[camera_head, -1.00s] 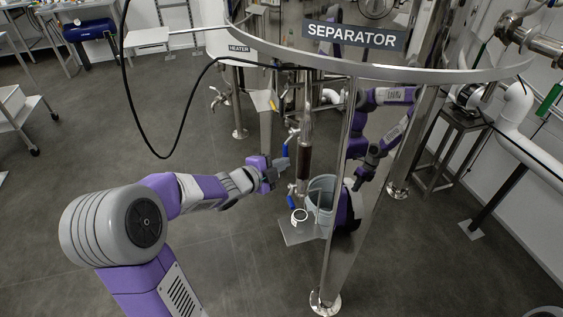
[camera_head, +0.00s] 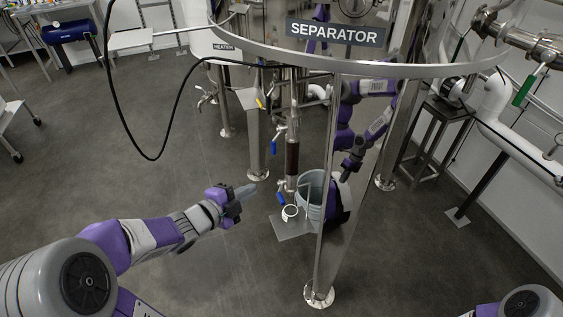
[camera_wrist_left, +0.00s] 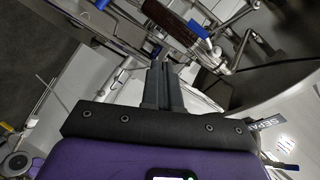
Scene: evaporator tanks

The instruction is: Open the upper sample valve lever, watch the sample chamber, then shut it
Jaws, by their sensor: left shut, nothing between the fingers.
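The upper sample valve lever (camera_head: 274,147) is blue and hangs down beside the upright sample pipe. The sample chamber (camera_head: 291,158) is a dark brown section of that pipe. A lower blue lever (camera_head: 281,197) sits beneath it. My left gripper (camera_head: 247,190) is shut and empty, left of the chamber and apart from both levers. In the left wrist view, its shut fingers (camera_wrist_left: 155,85) point toward the brown chamber (camera_wrist_left: 168,20). A blue lever (camera_wrist_left: 197,29) lies beyond them; I cannot tell which one. My right gripper is out of view.
A grey bucket (camera_head: 314,190) and a white round cup (camera_head: 290,212) stand below the chamber, by a flat plate (camera_head: 292,229). A steel frame leg (camera_head: 325,240) stands at their right. A black hose (camera_head: 170,135) loops at the left. Floor left of the gripper is clear.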

